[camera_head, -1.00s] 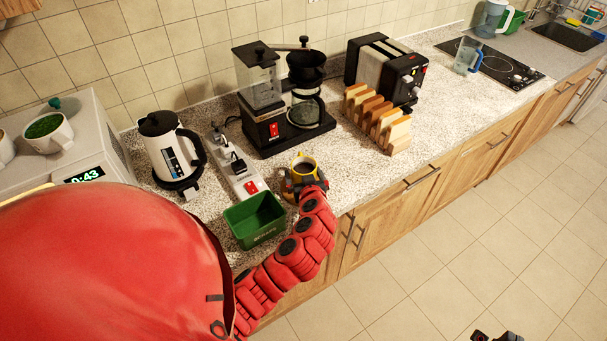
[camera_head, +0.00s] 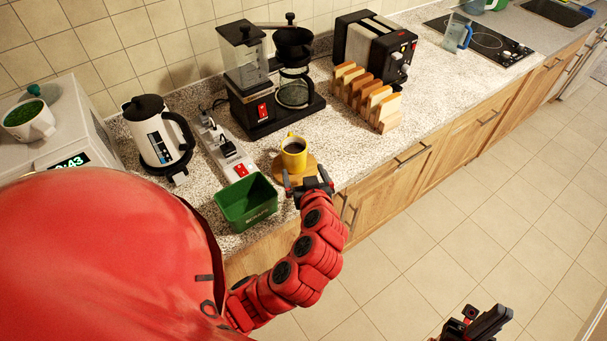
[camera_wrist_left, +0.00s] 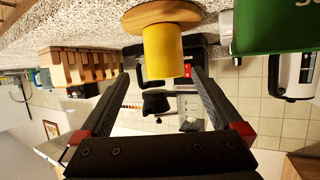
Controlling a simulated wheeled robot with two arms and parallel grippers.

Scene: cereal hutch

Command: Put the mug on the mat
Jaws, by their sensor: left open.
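The yellow mug (camera_head: 294,156) stands upright on the round wooden mat (camera_head: 308,164) near the counter's front edge, with dark contents inside. In the left wrist view, which is upside down, the mug (camera_wrist_left: 163,52) rests with its base on the mat (camera_wrist_left: 135,20). My left gripper (camera_head: 305,177) is open and empty, in front of the mug and apart from it. Its two fingers point toward the mug in the wrist view. My right gripper (camera_head: 470,322) is low at the right, over the floor, away from the counter; its jaws are unclear.
A green bin (camera_head: 247,203) stands just left of the mat. Behind are a power strip (camera_head: 225,150), a kettle (camera_head: 155,135) and a coffee maker (camera_head: 265,85). A toast rack (camera_head: 367,95) and toaster (camera_head: 373,48) stand further right. The counter right of the mat is clear.

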